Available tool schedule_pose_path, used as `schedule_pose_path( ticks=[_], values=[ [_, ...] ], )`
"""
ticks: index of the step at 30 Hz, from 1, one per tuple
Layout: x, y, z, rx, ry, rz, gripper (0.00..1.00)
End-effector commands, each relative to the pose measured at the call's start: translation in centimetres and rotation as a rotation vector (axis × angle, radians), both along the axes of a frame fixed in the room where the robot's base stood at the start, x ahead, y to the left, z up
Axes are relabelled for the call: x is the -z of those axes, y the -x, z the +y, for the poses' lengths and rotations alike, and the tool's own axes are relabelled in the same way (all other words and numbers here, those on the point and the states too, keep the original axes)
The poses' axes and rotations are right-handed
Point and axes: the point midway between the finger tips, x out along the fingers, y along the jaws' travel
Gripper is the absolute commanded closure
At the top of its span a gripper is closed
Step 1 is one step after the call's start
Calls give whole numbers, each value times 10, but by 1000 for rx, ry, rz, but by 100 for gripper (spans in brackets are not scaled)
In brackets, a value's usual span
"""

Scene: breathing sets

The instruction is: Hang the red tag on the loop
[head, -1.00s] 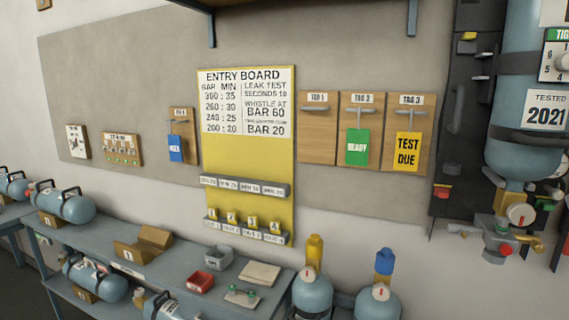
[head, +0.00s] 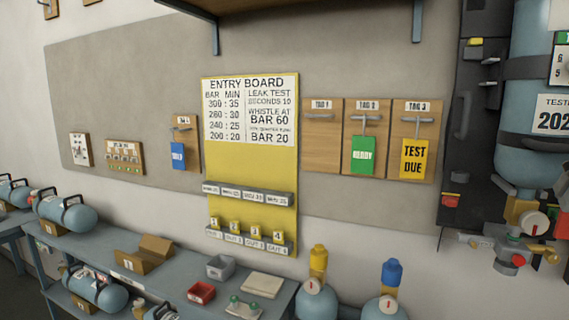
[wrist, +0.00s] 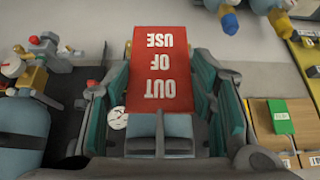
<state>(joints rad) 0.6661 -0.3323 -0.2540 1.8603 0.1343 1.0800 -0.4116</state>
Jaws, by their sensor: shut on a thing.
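The red tag (wrist: 160,48) reads OUT OF USE and shows upside down in the wrist view. My gripper (wrist: 160,88) is shut on it, with a finger along each side, and the tag sticks out past the fingertips. Neither the gripper nor the red tag shows in the head view. I cannot pick out the loop for certain in either view. A dark backplate (head: 466,130) with a breathing set's cylinder (head: 528,95) is at the right of the head view.
The wall board has wooden tag plates: TAG 1 (head: 322,145) is bare, a green READY tag (head: 363,155) and a yellow TEST DUE tag (head: 414,160) hang beside it. The yellow entry board (head: 252,170) is left of them. Below stands a bench (head: 185,270) with small bins.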

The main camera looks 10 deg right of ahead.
Motion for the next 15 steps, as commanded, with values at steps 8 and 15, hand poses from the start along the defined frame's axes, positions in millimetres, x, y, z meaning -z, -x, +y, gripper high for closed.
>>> schedule_pose_path(
  ticks=[8,15],
  values=[
    [1,-18,-11,0,0,0,68],
    [1,-33,-20,1,0,1,68]
  ],
)
